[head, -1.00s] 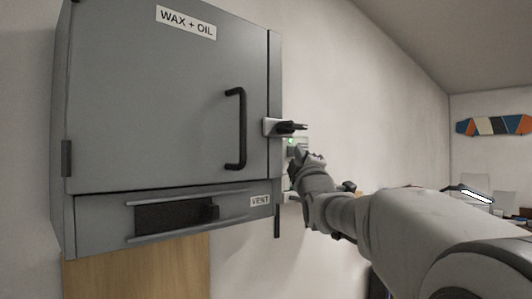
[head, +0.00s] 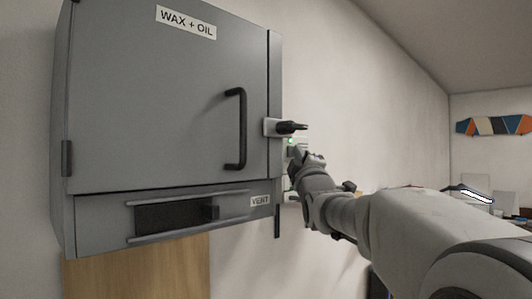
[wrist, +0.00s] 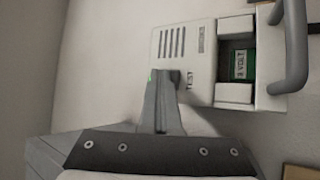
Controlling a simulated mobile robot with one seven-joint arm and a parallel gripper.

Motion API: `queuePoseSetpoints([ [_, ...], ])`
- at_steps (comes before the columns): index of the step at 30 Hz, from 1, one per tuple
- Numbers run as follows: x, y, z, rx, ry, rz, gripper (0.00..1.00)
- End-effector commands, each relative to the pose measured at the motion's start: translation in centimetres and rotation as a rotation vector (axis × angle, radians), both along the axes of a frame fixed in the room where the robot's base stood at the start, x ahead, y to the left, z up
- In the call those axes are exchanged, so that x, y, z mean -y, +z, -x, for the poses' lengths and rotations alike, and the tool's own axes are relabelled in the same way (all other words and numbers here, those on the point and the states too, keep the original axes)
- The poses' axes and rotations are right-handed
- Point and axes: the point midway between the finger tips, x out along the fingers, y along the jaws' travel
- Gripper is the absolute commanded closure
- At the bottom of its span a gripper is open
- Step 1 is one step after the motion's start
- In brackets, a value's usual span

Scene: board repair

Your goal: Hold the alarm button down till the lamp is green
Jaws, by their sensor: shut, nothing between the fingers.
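The alarm (wrist: 202,62) is a pale box on the wall with slots, a "TEST" label and an open bay holding a green "9 VOLT" battery (wrist: 239,65). In the head view it is mostly hidden behind my gripper (head: 294,156), beside the grey cabinet. A small lamp (head: 290,141) on it glows green; a sliver of green also shows beside the fingertips in the wrist view. My gripper (wrist: 161,74) is shut and empty, its tips at the alarm's lower left, by the label. The button is hidden behind the fingers; I cannot tell whether it is pressed.
A grey cabinet (head: 170,100) marked "WAX + OIL" stands left of the alarm, with a black handle (head: 240,128) and a dark latch (head: 291,127) just above my gripper. A grey bar handle (wrist: 292,50) juts out at the bay's right.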

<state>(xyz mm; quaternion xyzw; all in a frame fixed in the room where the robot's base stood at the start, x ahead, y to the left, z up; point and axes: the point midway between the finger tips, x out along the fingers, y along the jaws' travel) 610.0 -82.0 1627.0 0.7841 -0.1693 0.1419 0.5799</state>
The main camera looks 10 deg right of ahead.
Motion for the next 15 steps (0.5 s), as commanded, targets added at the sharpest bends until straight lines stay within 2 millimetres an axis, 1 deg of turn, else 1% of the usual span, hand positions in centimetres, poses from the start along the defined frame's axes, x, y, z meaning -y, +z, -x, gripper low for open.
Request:
queuePoseSetpoints([
  [8, 0.1, -0.1, 0.2, 0.0, 0.001, 0.0, 1.0],
  [15, 0.7, -0.2, 1.2, 0.0, 0.0, 0.001, 1.0],
])
